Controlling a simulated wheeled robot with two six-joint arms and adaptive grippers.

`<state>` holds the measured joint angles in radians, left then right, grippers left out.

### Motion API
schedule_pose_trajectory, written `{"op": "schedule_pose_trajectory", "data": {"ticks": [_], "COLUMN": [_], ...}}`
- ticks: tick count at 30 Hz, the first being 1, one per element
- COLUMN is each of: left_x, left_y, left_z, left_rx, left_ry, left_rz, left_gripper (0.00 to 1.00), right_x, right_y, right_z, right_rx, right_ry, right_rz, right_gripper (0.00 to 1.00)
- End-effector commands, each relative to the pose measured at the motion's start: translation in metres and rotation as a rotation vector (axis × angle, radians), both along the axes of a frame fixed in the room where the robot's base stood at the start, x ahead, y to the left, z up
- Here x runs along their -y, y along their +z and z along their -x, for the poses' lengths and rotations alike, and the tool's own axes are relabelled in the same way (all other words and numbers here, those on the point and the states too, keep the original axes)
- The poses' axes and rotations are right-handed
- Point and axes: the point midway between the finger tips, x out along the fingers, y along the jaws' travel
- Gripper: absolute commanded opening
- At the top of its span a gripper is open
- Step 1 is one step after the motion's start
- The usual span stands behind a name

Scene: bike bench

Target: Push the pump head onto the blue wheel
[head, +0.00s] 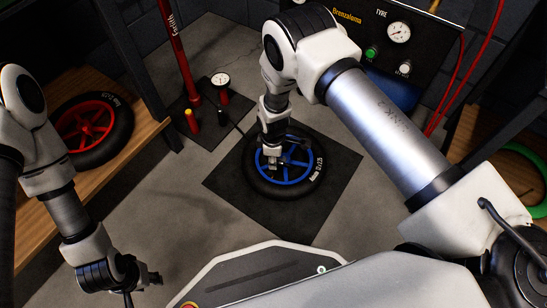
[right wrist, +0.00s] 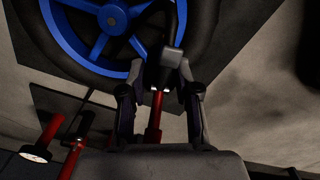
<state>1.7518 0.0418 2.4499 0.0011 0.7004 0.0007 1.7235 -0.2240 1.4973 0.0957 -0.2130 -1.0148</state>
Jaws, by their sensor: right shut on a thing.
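The blue wheel (head: 301,177), a blue-spoked rim in a black tyre, lies flat on a dark mat (head: 315,222). It also shows in the right wrist view (right wrist: 67,28). My right gripper (head: 272,163) is over the wheel's left part, pointing down. In the right wrist view, the same gripper (right wrist: 160,88) is shut on the pump head (right wrist: 172,60), a dark grey piece with a black part reaching up over the tyre. Whether the pump head touches the valve cannot be seen. My left gripper (head: 141,282) is low at the left, away from the wheel; its fingers are unclear.
A red floor pump (head: 173,42) stands behind on a dark mat, with a gauge (head: 220,79) beside it. A red wheel (head: 85,130) lies on a wooden shelf at left. A green ring (head: 537,205) is at right.

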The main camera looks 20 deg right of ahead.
Motion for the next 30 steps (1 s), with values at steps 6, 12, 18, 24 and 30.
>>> {"op": "schedule_pose_trajectory", "data": {"ticks": [6, 12, 18, 24, 30], "left_x": [0.000, 0.000, 0.000, 0.000, 0.000], "left_y": [-0.002, -0.005, -0.007, -0.010, -0.012], "left_z": [0.000, 0.000, 0.000, 0.000, 0.000], "left_rx": [0.000, 0.000, 0.000, 0.000, 0.000], "left_ry": [0.000, 0.000, 0.000, 0.000, 0.000], "left_rz": [0.000, 0.000, 0.000, 0.000, 0.000], "left_gripper": [0.40, 0.40, 0.40, 0.40, 0.40], "right_x": [0.000, 0.000, 0.000, 0.000, 0.000], "right_y": [-0.003, -0.007, -0.011, -0.015, -0.019], "right_z": [0.000, 0.000, 0.000, 0.000, 0.000], "right_rx": [0.000, 0.000, 0.000, 0.001, 0.001], "right_ry": [0.000, -0.001, -0.001, -0.001, -0.001], "right_rz": [0.000, 0.000, 0.000, -0.001, 0.000], "right_gripper": [0.00, 0.00, 0.00, 0.00, 0.00]}}
